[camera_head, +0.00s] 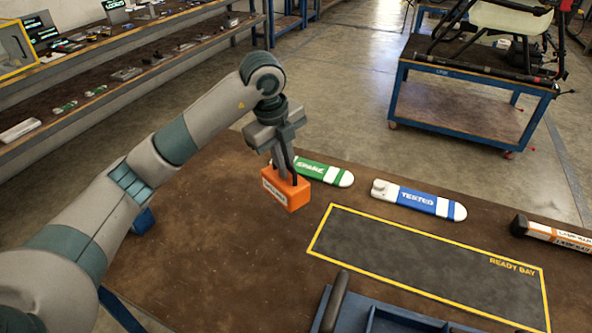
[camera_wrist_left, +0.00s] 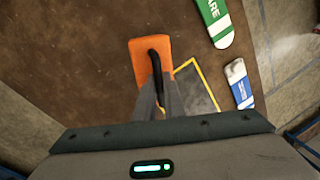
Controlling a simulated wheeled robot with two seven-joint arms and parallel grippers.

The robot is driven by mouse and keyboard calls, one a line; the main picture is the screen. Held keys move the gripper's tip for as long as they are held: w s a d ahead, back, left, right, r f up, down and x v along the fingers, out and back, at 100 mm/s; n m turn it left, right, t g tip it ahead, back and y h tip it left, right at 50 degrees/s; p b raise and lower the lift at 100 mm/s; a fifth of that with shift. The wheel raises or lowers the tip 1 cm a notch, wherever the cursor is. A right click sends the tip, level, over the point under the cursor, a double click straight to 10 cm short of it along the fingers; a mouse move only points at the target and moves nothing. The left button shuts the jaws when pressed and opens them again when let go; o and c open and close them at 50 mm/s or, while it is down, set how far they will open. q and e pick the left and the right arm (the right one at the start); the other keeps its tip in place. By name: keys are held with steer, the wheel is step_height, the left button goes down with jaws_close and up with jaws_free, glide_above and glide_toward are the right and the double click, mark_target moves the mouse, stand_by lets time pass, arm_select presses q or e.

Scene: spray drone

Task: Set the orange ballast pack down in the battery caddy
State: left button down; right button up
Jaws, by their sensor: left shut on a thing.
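The orange ballast pack (camera_head: 286,190) is a small block with a white label, at the middle of the head view. My left gripper (camera_head: 284,168) is shut on its top and holds it upright, over the brown table. I cannot tell whether its underside touches the table. The pack (camera_wrist_left: 140,62) also shows in the left wrist view, with the dark fingers (camera_wrist_left: 156,62) on it. A blue divided tray, which looks like the battery caddy (camera_head: 372,299), is cut off at the bottom edge, with a dark handle bar. Its inside is mostly hidden. My right gripper is out of view.
A green "SPARE" pack (camera_head: 331,174) lies just behind the orange pack, and a blue "TESTED" pack (camera_head: 418,199) lies to its right. The yellow-outlined ready bay (camera_head: 420,262) is empty.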

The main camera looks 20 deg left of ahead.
mark_target(295, 193)
arm_select(q)
steer(key=m, duration=0.2)
steer(key=s+d+m, duration=0.1)
steer(key=m, duration=0.1)
steer(key=d+m+g+h, duration=0.1)
steer(key=m, duration=0.2)
steer(key=shift+s, duration=0.3)
steer(key=m, duration=0.1)
steer(key=s+d+m, duration=0.1)
steer(key=m, duration=0.1)
steer(key=m+g, duration=0.1)
steer(key=m, duration=0.1)
steer(key=shift+s+d+f, duration=0.1)
steer(key=shift+s+d, duration=0.05)
steer(key=shift+s, duration=0.1)
steer(key=m, duration=0.2)
steer(key=s+m, duration=0.1)
steer(key=m, duration=0.1)
steer(key=shift+d+f+g, duration=0.15)
steer(key=shift+d+g, duration=0.15)
steer(key=shift+g, duration=0.1)
steer(key=s+f+m+y, duration=0.2)
steer(key=s+m, duration=0.4)
steer(key=m, duration=1)
steer(key=s+f+m+y, duration=0.2)
steer(key=s+m, duration=0.5)
steer(key=m, duration=0.9)
steer(key=shift+a+f+t, duration=0.25)
steer(key=shift+t, duration=0.15)
steer(key=shift+s, duration=0.1)
